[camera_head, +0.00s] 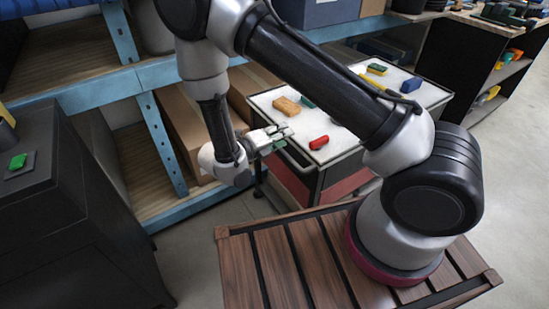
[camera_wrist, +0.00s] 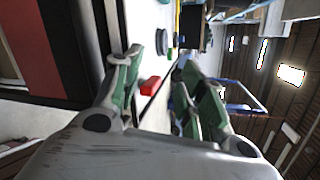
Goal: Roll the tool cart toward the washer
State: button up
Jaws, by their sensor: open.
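The tool cart (camera_head: 345,142) has a white top with a dark rim, and a red lower part; it stands right of centre in the head view. My gripper (camera_head: 284,136) is open at the cart's near left edge, its fingers close to the rim. In the wrist view, the open fingers of my gripper (camera_wrist: 160,82) show with the cart's top edge beside and beyond them. I cannot tell whether a finger touches the rim. My arm hides part of the cart's top. I cannot identify a washer in either view.
The cart carries a red block (camera_head: 319,142), an orange block (camera_head: 287,106) and several other small items. A blue-framed shelf (camera_head: 125,85) with boxes stands behind. A dark cabinet (camera_head: 60,215) is at left, dark shelving (camera_head: 480,75) at right. Bare floor shows at far right.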

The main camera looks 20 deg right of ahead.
aim_at(279, 152)
jog(key=s+a+f+n+t+y, duration=0.2)
jog(key=s+a+f+n+t, duration=0.15)
jog(key=f+n, duration=0.35)
jog(key=shift+m, duration=0.6)
jog(key=x, duration=0.7)
jog(key=shift+w+a+f, duration=0.25)
jog(key=shift+w, duration=0.25)
jog(key=shift+c, duration=0.2)
grip_shut()
